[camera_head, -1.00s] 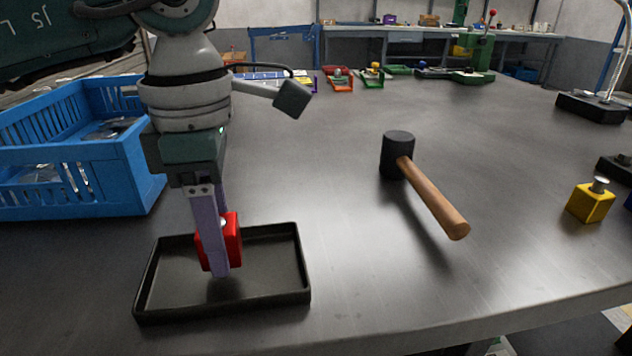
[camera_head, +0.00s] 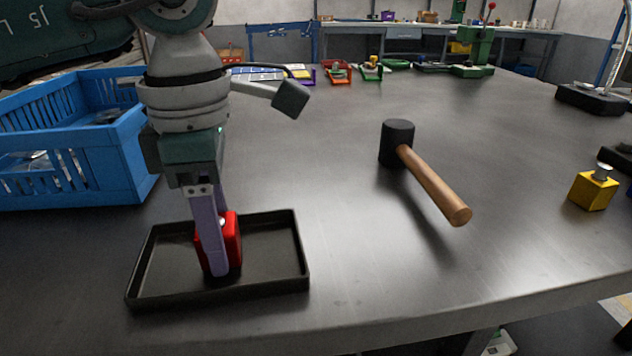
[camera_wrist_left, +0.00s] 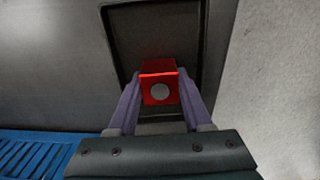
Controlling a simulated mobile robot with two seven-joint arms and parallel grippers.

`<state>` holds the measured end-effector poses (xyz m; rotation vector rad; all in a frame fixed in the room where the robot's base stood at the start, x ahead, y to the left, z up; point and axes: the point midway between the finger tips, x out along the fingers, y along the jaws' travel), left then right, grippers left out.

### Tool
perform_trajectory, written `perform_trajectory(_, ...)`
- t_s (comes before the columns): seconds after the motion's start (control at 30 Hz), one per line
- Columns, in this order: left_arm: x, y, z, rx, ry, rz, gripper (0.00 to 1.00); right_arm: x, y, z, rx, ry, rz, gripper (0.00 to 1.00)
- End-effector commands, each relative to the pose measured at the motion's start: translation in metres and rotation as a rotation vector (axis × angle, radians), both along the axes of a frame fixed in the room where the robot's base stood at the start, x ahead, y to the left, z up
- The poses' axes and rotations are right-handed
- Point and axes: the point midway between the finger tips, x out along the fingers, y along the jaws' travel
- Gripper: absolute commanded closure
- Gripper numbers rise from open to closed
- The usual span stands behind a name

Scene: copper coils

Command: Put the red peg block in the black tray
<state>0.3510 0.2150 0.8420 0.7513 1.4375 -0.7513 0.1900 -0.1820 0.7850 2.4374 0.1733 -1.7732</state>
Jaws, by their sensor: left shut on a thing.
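The red peg block (camera_head: 231,240) is between the fingers of my left gripper (camera_head: 214,268), inside the outline of the black tray (camera_head: 285,290). The gripper is shut on it and points straight down. The block is low, at about the tray floor; I cannot tell for certain whether it touches. In the left wrist view the red block (camera_wrist_left: 159,88), with its round grey peg facing the camera, sits between both purple fingers (camera_wrist_left: 158,105), over the tray (camera_wrist_left: 190,30). The near finger hides part of the block in the head view. My right gripper is not in view.
A blue crate (camera_head: 100,170) with metal parts stands left of the tray. A black-headed mallet (camera_head: 430,180) lies to the right, and a yellow peg block (camera_head: 593,190) is farther right. The table between tray and mallet is clear. The table's front edge is close to the tray.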

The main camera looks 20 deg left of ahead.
Motion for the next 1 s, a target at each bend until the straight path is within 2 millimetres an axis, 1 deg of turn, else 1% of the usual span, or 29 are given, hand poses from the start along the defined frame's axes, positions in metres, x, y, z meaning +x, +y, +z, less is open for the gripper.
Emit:
perform_trajectory(0.17, 0.0, 0.0, 0.001, 0.0, -0.001, 0.0, 1.0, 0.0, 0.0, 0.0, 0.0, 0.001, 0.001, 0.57)
perform_trajectory(0.2, 0.0, 0.0, 0.001, 0.0, -0.001, 0.001, 0.46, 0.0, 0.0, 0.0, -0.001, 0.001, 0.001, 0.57)
perform_trajectory(0.47, 0.0, 0.0, 0.0, 0.001, -0.001, 0.0, 0.17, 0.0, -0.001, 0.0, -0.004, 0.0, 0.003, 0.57)
perform_trajectory(0.5, 0.0, 0.0, 0.0, 0.001, -0.001, 0.0, 0.15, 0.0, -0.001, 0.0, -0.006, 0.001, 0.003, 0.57)
perform_trajectory(0.77, 0.0, 0.0, 0.001, 0.001, 0.001, 0.0, 0.15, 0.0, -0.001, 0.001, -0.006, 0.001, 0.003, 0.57)
perform_trajectory(0.87, 0.0, 0.0, 0.006, 0.0, 0.0, 0.0, 0.15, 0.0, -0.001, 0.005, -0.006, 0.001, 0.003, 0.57)
perform_trajectory(1.0, 0.0, 0.0, 0.017, 0.0, 0.0, -0.001, 0.15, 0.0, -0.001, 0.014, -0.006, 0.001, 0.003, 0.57)
